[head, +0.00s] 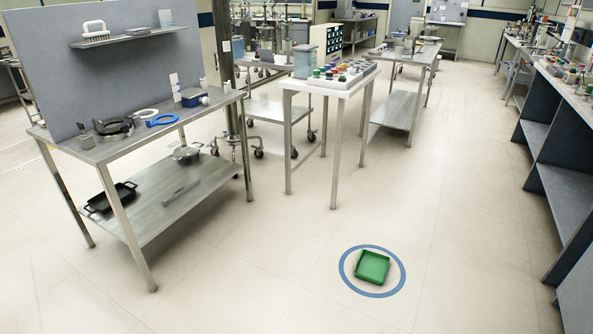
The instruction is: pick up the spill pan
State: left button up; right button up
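A green, shallow, square pan (372,267), which looks like the spill pan, lies on the floor in the head view, right of centre and low in the picture. Its open side faces up and it looks empty. It sits inside a blue ring (345,276) marked on the floor, with a rim of bare floor around it. Neither of my grippers shows in this view.
A steel workbench (110,150) stands at the left, with a black tray (110,198) on its lower shelf. A white-topped table (330,84) stands behind the pan. A shelved counter (560,140) runs along the right. The floor around the ring is clear.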

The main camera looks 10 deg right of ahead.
aim_at(372, 266)
jog(key=i, duration=1.15)
jog(key=i+j, duration=0.15)
jog(key=i, duration=1)
